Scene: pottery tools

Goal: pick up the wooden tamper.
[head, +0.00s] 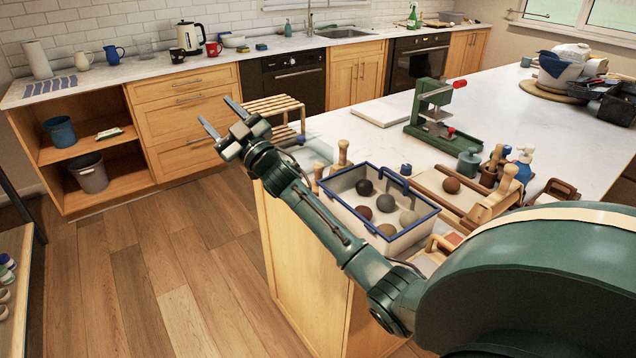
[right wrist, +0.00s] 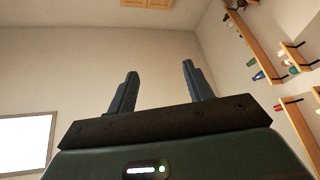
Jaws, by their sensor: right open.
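Several pale wooden tools with rounded knobs stand on the white island in the head view. Two wooden knobbed tools (head: 342,154) are at the back left corner of a blue-rimmed tray, and a larger wooden tool (head: 503,187) lies right of it. I cannot tell which is the wooden tamper. My right gripper (head: 220,116) is open and empty, raised in the air beyond the island's left end, well left of the tools. The right wrist view shows its two fingers (right wrist: 159,75) apart with only walls and shelves behind. My left gripper is out of view.
The blue-rimmed tray (head: 342,184) holds several clay balls. A green press (head: 432,110) stands behind it, and a spray bottle (head: 523,165) is to the right. A slatted wooden stool (head: 272,106) is beyond the island.

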